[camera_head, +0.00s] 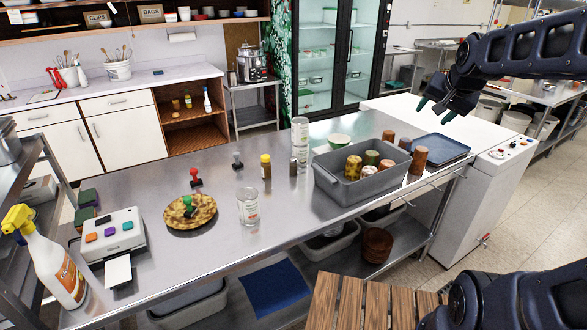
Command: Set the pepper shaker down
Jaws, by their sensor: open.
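My gripper (434,109) is raised at the upper right, above the white counter and behind the blue tray. Its fingers are apart and I see nothing between them. No item is clearly a pepper shaker. A small dark brown cylinder (293,168) stands upright on the steel table (330,233), left of the grey bin, and may be it. A brown bottle with a yellow cap (265,167) stands just left of it. My gripper is well apart from both.
A grey bin (350,192) holds several patterned cups; brown cups stand behind and beside it. A blue tray (440,149) lies at the table's right end. Clear jars, a patterned plate (176,219) and a spray bottle (50,262) stand leftward. The table's front middle is bare.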

